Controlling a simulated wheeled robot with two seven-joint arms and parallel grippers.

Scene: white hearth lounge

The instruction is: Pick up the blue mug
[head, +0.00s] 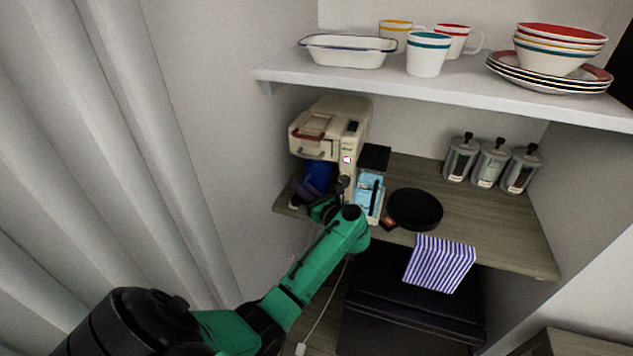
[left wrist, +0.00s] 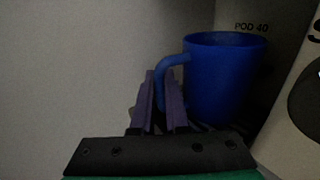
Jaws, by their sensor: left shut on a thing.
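The blue mug (head: 319,174) stands upright under the head of the cream coffee machine (head: 349,146). In the left wrist view the mug (left wrist: 222,80) shows large, with its handle toward the left. My left gripper (head: 318,200) reaches in from the left at the front of the machine. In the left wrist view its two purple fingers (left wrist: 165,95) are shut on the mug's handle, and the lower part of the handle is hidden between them. The mug's base is hidden by the gripper. My right gripper is not in view.
A blue-fronted box (head: 369,193), a black round plate (head: 415,209) and a striped cloth (head: 441,264) are on the wooden counter (head: 480,225) to the right. Several canisters (head: 491,164) stand behind. The white shelf (head: 450,92) above holds cups, bowls and a dish.

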